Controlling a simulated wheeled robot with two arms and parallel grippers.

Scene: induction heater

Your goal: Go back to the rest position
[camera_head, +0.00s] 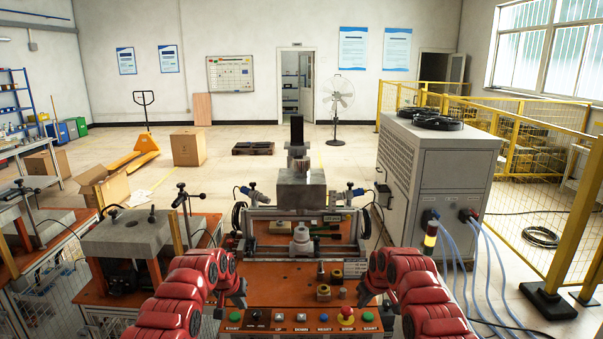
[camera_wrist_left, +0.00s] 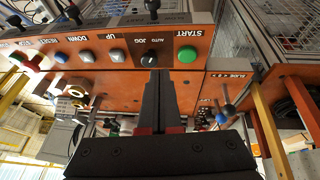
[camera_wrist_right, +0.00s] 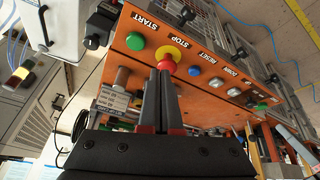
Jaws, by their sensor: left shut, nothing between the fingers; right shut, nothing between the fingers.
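My left gripper (camera_head: 241,293) is shut and empty in the head view, at the left front of the orange workbench (camera_head: 268,272). In the left wrist view its fingers (camera_wrist_left: 160,80) are together, with the control panel behind them. My right gripper (camera_head: 366,292) is shut and empty at the right front of the bench. In the right wrist view its fingers (camera_wrist_right: 167,80) are together, and the red stop button (camera_wrist_right: 172,56) appears behind their tips. Both red arms reach in from the bottom corners.
The induction heater machine (camera_head: 301,190) stands behind the bench's orange top. Brass-coloured round parts (camera_head: 323,292) lie on the top between my grippers. The front panel has several buttons, including a green start button (camera_head: 236,317). A grey cabinet (camera_head: 440,180) stands to the right.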

